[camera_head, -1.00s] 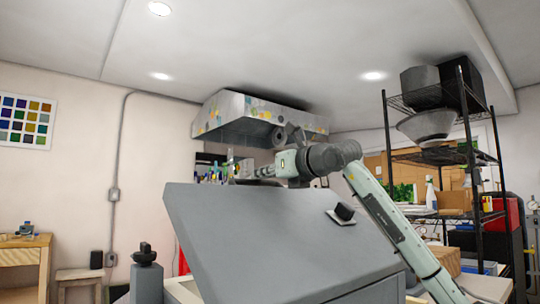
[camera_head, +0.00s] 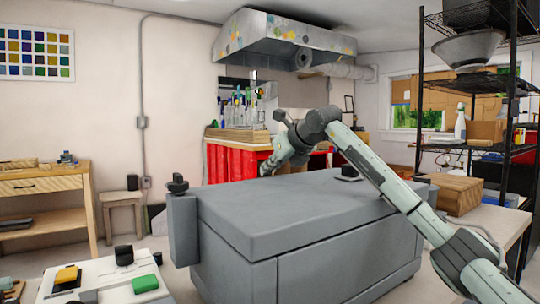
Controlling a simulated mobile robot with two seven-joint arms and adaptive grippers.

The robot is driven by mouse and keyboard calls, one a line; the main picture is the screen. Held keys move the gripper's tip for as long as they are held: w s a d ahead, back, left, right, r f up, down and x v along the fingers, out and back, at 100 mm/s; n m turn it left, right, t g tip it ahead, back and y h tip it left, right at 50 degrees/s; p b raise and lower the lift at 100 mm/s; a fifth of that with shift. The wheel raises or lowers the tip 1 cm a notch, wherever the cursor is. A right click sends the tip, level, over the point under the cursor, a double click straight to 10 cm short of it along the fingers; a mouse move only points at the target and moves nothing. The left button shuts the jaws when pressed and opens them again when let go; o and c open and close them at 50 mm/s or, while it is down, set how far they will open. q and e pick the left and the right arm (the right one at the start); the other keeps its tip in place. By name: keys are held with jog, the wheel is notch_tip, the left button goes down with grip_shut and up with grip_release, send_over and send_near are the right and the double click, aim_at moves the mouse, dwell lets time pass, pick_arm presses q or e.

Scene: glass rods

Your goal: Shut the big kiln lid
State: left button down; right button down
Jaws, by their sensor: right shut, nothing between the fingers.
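The big grey kiln (camera_head: 345,270) stands in the middle of the head view. Its thick grey lid (camera_head: 290,208) lies nearly level over the body, with only a thin seam visible along the near edge. A small dark handle (camera_head: 347,173) sits on the lid's far right part. My right gripper (camera_head: 268,168) is just beyond the lid's far edge, pointing down; it is shut and empty. Its fingertips are partly hidden, and I cannot tell whether they touch the lid. My left gripper is not in view.
A grey post with a black knob (camera_head: 178,185) stands at the kiln's left. A white table (camera_head: 105,272) with small coloured blocks is at front left. A red cabinet (camera_head: 222,162) stands behind. A black shelf rack (camera_head: 513,125) and cardboard box (camera_head: 452,194) are at right.

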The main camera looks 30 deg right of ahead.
jog(key=shift+f, duration=0.2)
dwell(0.4)
notch_tip(320, 180, up, 7)
send_over(292, 180)
jog(key=shift+f, duration=0.1)
